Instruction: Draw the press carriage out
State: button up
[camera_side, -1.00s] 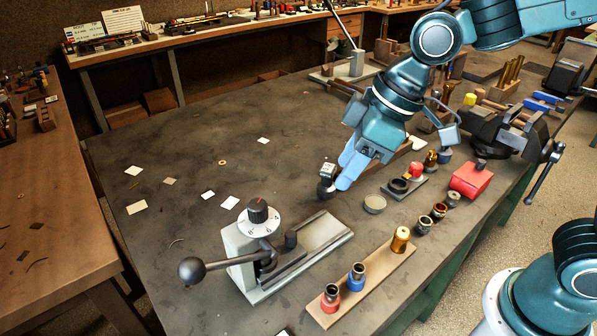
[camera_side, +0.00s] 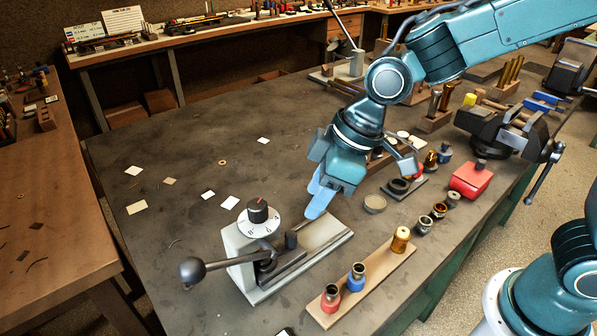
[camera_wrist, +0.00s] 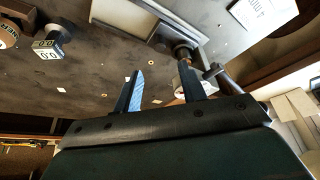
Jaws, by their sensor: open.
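The press (camera_side: 238,250) stands on the bench at the front, with a pale grey body, a dial on top and a lever ending in a dark ball (camera_side: 192,270). Its carriage carries a short dark post (camera_side: 291,239) beside the pale bed (camera_side: 322,232). My gripper (camera_side: 312,203) is open and empty, above and just behind the bed, apart from the post. In the wrist view the open fingers of my gripper (camera_wrist: 162,84) point toward the press (camera_wrist: 130,16); a round post-like part (camera_wrist: 184,50) shows beyond the right finger. The carriage's far end is partly hidden.
A wooden strip (camera_side: 385,270) with red, blue and brass pieces lies right of the press. A small 0.0-marked block (camera_wrist: 47,45) stands at left in the wrist view. Paper scraps (camera_side: 137,207) lie left; the bench (camera_side: 200,150) behind is mostly clear.

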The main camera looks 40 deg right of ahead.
aim_at(292, 233)
jog(key=shift+x, duration=5.05)
grip_shut()
